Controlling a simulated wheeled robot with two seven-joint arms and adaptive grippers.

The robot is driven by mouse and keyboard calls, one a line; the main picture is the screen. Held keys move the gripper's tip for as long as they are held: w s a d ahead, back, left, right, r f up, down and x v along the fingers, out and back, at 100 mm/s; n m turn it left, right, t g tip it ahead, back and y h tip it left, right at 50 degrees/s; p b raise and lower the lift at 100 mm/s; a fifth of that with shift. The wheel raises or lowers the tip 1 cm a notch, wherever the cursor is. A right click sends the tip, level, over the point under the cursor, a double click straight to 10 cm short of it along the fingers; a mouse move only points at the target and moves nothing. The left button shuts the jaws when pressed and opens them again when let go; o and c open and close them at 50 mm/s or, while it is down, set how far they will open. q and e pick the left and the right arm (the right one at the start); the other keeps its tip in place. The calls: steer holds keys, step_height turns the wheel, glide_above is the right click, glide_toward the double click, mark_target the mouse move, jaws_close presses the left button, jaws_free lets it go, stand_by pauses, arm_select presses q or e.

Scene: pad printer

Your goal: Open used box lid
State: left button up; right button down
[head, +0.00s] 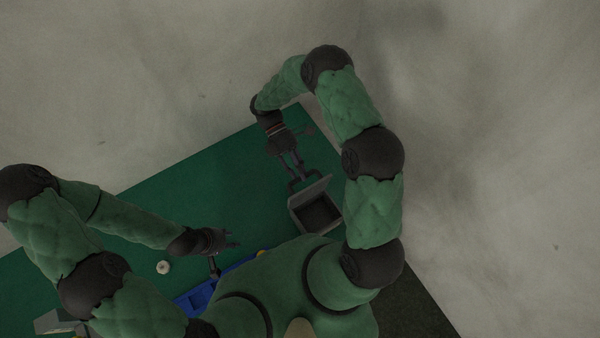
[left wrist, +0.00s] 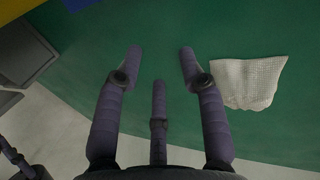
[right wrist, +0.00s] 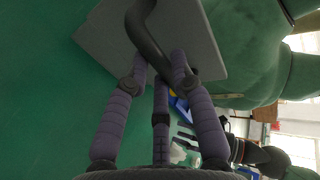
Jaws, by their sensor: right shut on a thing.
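The used box (head: 318,214) is grey with a dark inside and stands near the table's right edge in the head view. Its grey lid (head: 309,190) is tilted up at the far side, so part of the inside shows. The lid also fills the upper middle of the right wrist view (right wrist: 205,45). My right gripper (head: 295,172) is shut on the lid's dark curved handle (right wrist: 148,38). My left gripper (head: 230,245) is open and empty above the table, and its spread fingers show in the left wrist view (left wrist: 160,55).
A blue tray (head: 197,299) lies near my body, partly hidden by my left gripper and torso. A small whitish round thing (head: 163,267) lies left of it. A white cloth (left wrist: 248,82) lies on the green table (head: 200,180). The table's middle is clear.

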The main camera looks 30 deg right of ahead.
steer(key=shift+s+a+f, duration=0.1)
steer(key=shift+f, duration=0.6)
steer(key=c, duration=1)
jaws_free()
steer(key=shift+r, duration=0.1)
steer(key=shift+c, duration=0.2)
steer(key=shift+r, duration=0.1)
steer(key=d+v, duration=0.1)
steer(key=v, duration=1.1)
steer(key=shift+a, duration=0.45)
